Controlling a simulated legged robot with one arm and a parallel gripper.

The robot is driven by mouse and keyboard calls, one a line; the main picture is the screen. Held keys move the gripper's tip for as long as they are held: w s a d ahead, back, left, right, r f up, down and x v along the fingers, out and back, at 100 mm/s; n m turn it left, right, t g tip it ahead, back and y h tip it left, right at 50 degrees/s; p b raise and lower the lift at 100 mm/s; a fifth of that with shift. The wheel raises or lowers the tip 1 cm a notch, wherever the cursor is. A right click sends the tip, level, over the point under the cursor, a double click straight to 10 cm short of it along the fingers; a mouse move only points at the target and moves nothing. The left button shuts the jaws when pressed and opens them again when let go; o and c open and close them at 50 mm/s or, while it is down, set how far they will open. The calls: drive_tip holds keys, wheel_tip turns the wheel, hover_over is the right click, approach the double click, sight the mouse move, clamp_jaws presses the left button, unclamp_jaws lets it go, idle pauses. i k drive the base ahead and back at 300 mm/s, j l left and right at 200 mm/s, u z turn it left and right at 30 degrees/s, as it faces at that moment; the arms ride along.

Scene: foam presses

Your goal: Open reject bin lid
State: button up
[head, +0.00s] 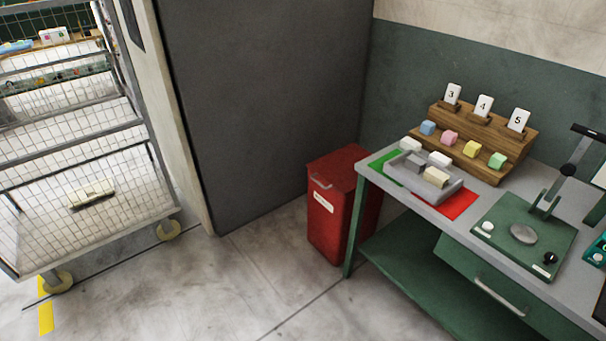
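The reject bin (325,228) is a red box standing on the floor against the left end of the bench, in front of the dark grey panel. Its red lid (341,163) looks closed. The bench's leg and top hide part of the bin's right side. My gripper is not in the head view.
The bench (406,192) holds a grey tray (449,187), a wooden stepped rack (486,140) with coloured foam blocks, and a green press (525,238). A wheeled wire cart (85,150) stands at left. Floor (235,285) before the bin is clear.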

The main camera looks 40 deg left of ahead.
sight(336, 168)
drive_tip(key=u, duration=1.3)
drive_tip(key=i+j+z, duration=0.3)
drive_tip(key=i+j, duration=0.45)
drive_tip(key=i, duration=0.35)
drive_tip(key=i+j+z, duration=0.3)
drive_tip(key=i+j, duration=0.7)
